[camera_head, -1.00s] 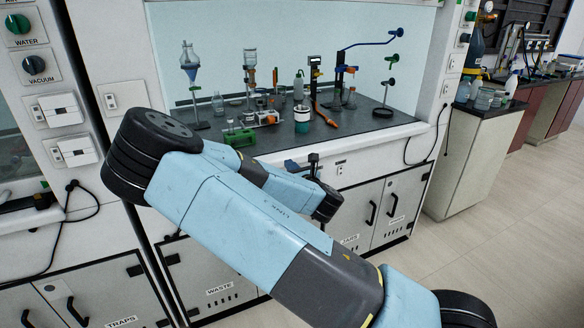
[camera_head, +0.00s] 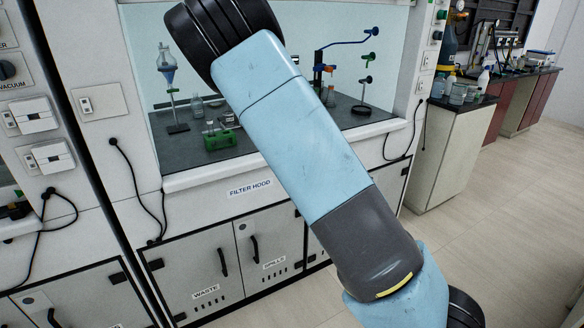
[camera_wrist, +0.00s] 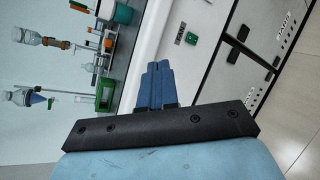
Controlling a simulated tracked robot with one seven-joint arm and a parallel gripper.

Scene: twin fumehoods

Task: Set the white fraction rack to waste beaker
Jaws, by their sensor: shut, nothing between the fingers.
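My gripper (camera_wrist: 157,84) shows in the wrist view as blue fingers closed together, with nothing between them. It is in front of the hood's front edge, apart from the objects on the worktop. The head view does not show the fingertips. My arm covers the middle of the worktop there, and the white fraction rack is hidden behind it. In the wrist view a small pale rack with orange parts (camera_wrist: 101,62) appears to be this rack, between the green block and a teal container (camera_wrist: 123,14). I cannot single out the waste beaker among the glassware.
A green rack (camera_head: 218,140) with vials stands near the worktop's front. A stand with a blue funnel (camera_head: 167,68) is behind it at left. Another stand (camera_head: 363,85) is at right. The dark worktop (camera_head: 160,150) is bare at front left. Shut cabinets (camera_head: 205,285) are below.

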